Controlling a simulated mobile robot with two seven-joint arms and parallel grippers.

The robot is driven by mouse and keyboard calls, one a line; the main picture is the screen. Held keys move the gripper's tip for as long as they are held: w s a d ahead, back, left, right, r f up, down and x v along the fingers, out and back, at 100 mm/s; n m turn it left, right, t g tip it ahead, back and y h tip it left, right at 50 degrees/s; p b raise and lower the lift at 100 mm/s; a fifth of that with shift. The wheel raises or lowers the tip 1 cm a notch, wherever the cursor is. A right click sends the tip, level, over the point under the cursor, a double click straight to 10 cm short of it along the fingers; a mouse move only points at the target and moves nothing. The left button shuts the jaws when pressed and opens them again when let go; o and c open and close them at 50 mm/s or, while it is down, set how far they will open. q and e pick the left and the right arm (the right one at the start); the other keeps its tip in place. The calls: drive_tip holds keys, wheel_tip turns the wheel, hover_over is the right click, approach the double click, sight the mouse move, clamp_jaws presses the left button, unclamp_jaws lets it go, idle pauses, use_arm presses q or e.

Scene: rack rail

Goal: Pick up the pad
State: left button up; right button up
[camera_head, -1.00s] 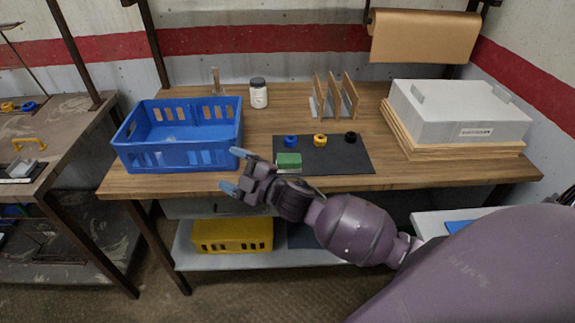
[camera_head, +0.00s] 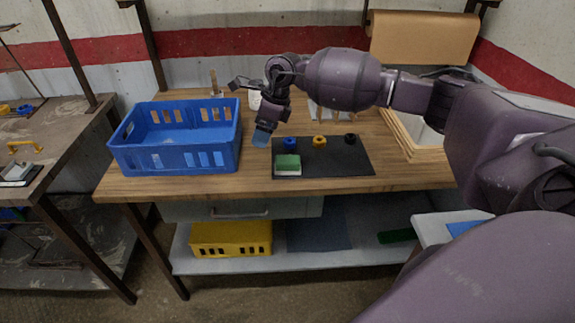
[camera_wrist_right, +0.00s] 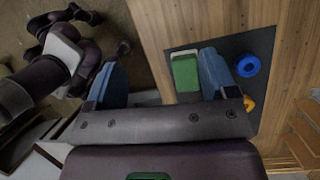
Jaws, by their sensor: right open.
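The pad (camera_head: 287,164) is a small block with a green top and a pale lower layer. It lies on the dark mat (camera_head: 335,160) near its front left corner. My right gripper (camera_head: 249,111) is open and empty above the table, behind and to the left of the pad in the head view. In the right wrist view the pad (camera_wrist_right: 186,74) shows between the two blue fingers (camera_wrist_right: 163,55), closer to the right one. The gripper appears to be above it and apart from it. My left gripper is not seen.
A blue crate (camera_head: 128,158) stands left of the mat. Blue (camera_head: 289,143), yellow (camera_head: 319,142) and black (camera_head: 351,139) rings lie along the mat's back edge.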

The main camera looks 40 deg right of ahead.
sight(288, 159)
drive_tip(key=d+f+h, duration=0.1)
drive_tip(key=d+f, duration=0.1)
drive_tip(key=s+d+f+g+h, duration=0.1)
drive_tip(key=d+f, duration=0.1)
drive_tip(key=s+d+f+n+h, duration=0.1)
drive_tip(key=d+f, duration=0.1)
drive_tip(key=shift+d+f+g+h, duration=0.2)
drive_tip(key=shift+d+g+h, duration=0.1)
drive_tip(key=shift+a+f, duration=0.15)
drive_tip(key=shift+f, duration=1.2)
drive_tip(key=shift+a+f, duration=0.1)
drive_tip(key=shift+f, duration=1.25)
drive_tip(key=c, duration=1)
wheel_tip(288, 159, up, 20)
drive_tip(key=shift+r, duration=0.1)
